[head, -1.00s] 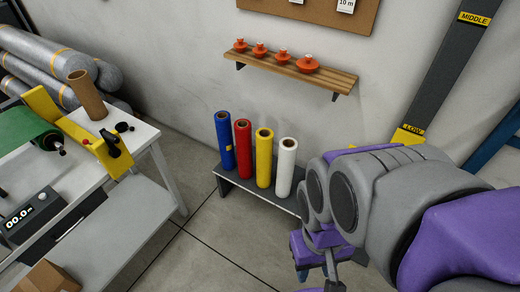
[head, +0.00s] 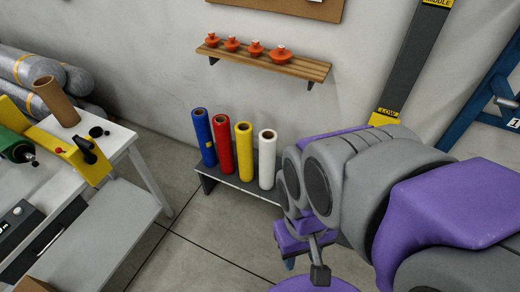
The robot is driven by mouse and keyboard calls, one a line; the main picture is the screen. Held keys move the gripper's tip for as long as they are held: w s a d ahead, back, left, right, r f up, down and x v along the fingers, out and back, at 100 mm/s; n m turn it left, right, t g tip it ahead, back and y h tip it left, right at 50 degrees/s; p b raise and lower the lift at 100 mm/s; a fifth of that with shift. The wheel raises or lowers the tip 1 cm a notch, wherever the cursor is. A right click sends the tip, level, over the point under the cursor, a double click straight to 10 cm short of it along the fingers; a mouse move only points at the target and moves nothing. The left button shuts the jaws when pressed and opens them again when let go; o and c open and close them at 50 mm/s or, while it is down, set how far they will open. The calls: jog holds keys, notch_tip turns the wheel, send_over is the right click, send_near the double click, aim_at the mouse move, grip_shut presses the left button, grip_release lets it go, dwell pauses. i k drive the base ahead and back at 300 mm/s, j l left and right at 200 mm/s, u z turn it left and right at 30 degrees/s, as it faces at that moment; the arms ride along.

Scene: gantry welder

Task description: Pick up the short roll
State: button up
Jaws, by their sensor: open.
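Several upright rolls stand in a row on a low dark bench against the wall: a blue roll (head: 204,138), a red roll (head: 222,145), a yellow roll (head: 244,155) and a white roll (head: 267,160). The white roll, at the right end, looks the shortest of the row. My gripper (head: 305,266) is at the lower middle, to the right of and nearer than the white roll. It is open, apart from the rolls, and partly hidden by my arm. I see nothing held in it.
The low bench (head: 230,189) has its right end hidden behind my arm. A white worktable (head: 122,140) at left bears a brown cardboard tube (head: 56,101) and a yellow device (head: 70,158). A wooden shelf (head: 270,63) with orange pieces hangs above. Floor between is clear.

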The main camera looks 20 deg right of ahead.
aim_at(222, 127)
jog(key=k+j, duration=0.2)
jog(key=k, duration=0.15)
jog(key=k+j, duration=0.15)
jog(key=k, duration=0.25)
jog(key=i+j+z, duration=0.4)
jog(key=i+j, duration=0.4)
jog(key=i, duration=0.25)
jog(key=i+j+z, duration=0.4)
jog(key=i+j, duration=0.5)
jog(key=j, duration=0.25)
